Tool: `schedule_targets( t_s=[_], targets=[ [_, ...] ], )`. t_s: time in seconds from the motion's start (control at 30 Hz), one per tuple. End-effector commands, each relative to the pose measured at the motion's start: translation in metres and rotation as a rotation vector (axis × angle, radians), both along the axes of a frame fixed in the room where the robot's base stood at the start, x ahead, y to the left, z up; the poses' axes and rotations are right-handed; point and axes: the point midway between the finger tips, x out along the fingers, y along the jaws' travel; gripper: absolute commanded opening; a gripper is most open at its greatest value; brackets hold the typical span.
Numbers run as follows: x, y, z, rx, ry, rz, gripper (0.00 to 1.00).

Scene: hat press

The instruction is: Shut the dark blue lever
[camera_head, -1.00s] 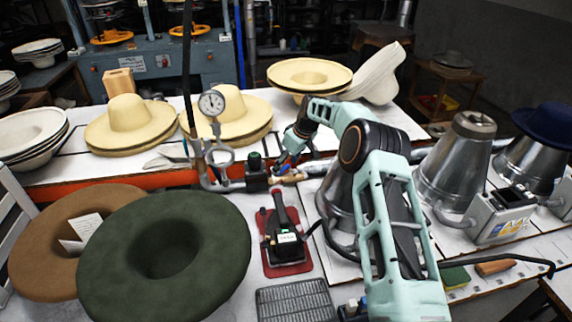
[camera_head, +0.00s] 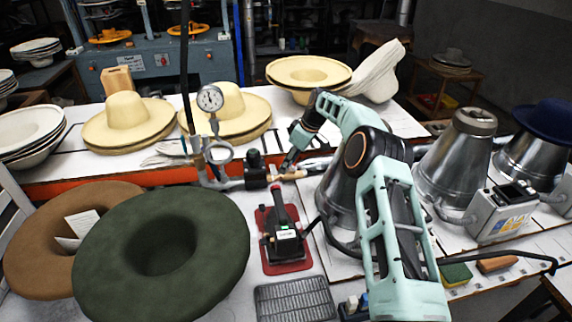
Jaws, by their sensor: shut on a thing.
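My gripper (camera_head: 286,166) is at the brass valve (camera_head: 292,175) on the pipe behind the iron. It is shut at the spot of the dark blue lever, low over the valve. The lever itself is mostly hidden by my fingers and too small to make out, so I cannot tell its exact angle. A black fitting (camera_head: 256,170) sits on the pipe just left of the valve.
A pressure gauge (camera_head: 210,98) stands on the pipe to the left. The iron (camera_head: 283,232) rests on a red plate in front. Metal cones (camera_head: 455,160) stand to the right. A green felt hat (camera_head: 205,265) lies at front left.

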Motion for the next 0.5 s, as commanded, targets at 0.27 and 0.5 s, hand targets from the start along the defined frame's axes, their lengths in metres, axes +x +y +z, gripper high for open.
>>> schedule_targets(
  t_s=[0.27, 0.5],
  targets=[
    [-0.0016, -0.0078, 0.001, 0.002, -0.002, 0.143, 0.01],
    [-0.0022, -0.009, 0.0009, 0.002, -0.002, 0.162, 0.01]
  ],
)
